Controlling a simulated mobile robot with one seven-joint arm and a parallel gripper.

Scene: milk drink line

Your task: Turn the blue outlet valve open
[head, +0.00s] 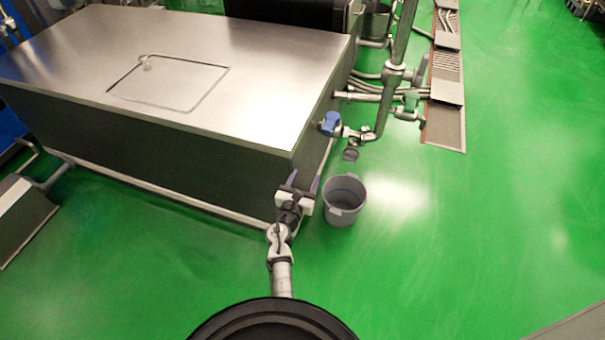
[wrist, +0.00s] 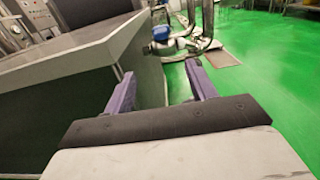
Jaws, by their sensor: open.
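The blue outlet valve (head: 330,123) sits on a steel pipe fitting at the right end of a large steel tank. Its blue handle also shows in the wrist view (wrist: 161,32), beyond the fingers and a little above the space between them. My gripper (head: 303,184) is beside the tank's near right corner, short of the valve and apart from it. In the wrist view its two purple fingers (wrist: 158,78) are spread wide with nothing between them. The exact turn of the handle is too small to tell.
The steel tank (head: 205,45) stands left of my gripper, its edge close by. A grey bucket (head: 344,203) stands on the green floor below the valve. Upright pipes (head: 394,75) rise just right of the valve. The floor at right is clear.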

